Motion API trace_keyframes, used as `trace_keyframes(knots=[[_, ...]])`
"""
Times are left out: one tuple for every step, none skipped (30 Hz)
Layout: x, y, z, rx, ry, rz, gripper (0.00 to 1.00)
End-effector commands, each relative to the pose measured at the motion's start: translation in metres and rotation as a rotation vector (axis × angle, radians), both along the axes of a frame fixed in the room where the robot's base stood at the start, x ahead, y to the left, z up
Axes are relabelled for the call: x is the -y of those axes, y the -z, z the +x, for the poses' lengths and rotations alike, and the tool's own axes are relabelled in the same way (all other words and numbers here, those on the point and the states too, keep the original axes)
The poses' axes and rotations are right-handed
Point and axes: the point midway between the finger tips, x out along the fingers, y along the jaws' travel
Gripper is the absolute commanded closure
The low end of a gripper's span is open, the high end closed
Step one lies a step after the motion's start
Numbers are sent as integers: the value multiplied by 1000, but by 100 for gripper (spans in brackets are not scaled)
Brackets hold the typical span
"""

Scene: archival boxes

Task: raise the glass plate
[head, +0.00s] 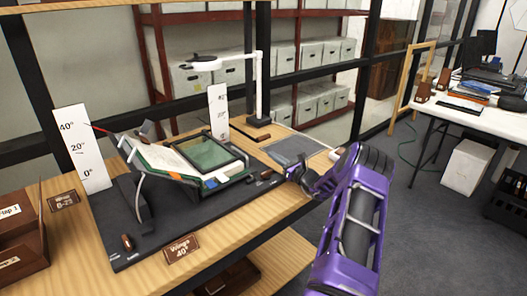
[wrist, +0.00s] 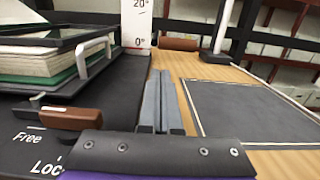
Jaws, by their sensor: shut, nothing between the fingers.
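The glass plate (head: 209,153) is a greenish pane in a black frame, lying over the right side of an open book (head: 165,158) on a cradle. In the wrist view the plate's dark frame (wrist: 70,38) is at upper left, above the page block, with a pale metal bar beside it. A brown-handled lever (wrist: 72,118) sits on the black base near the words "Free" and "Loc…". My gripper (head: 292,174) is right of the cradle; in the wrist view its fingers (wrist: 160,85) are together and empty, right of the lever and apart from the plate.
A dark mat (head: 292,150) lies on the wooden table right of the cradle. A white lamp (head: 258,85) and angle scales (head: 80,148) stand around the cradle. A "Wings 40°" sign (head: 181,248) is in front. Shelves of boxes stand behind.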

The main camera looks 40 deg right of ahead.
Motion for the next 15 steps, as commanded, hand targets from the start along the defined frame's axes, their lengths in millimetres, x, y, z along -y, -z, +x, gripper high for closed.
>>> trace_keyframes(knots=[[-3,1,12,1,-3,0,100],[-3,1,18,1,-3,0,100],[-3,0,26,1,-2,-2,100],[-4,0,32,0,-2,-1,100],[-4,-1,37,1,-2,0,100],[-4,-1,43,1,-1,-1,100],[-4,-1,46,0,-1,-1,100],[-4,-2,50,0,-1,-1,100],[-5,-2,54,-1,-1,0,100],[-5,-2,56,0,0,-1,100],[-5,-3,59,0,0,-1,100],[-5,-3,61,0,0,0,100],[-5,-3,62,0,0,0,100],[-5,-3,64,0,0,1,100],[-5,-3,65,-1,0,1,100]])
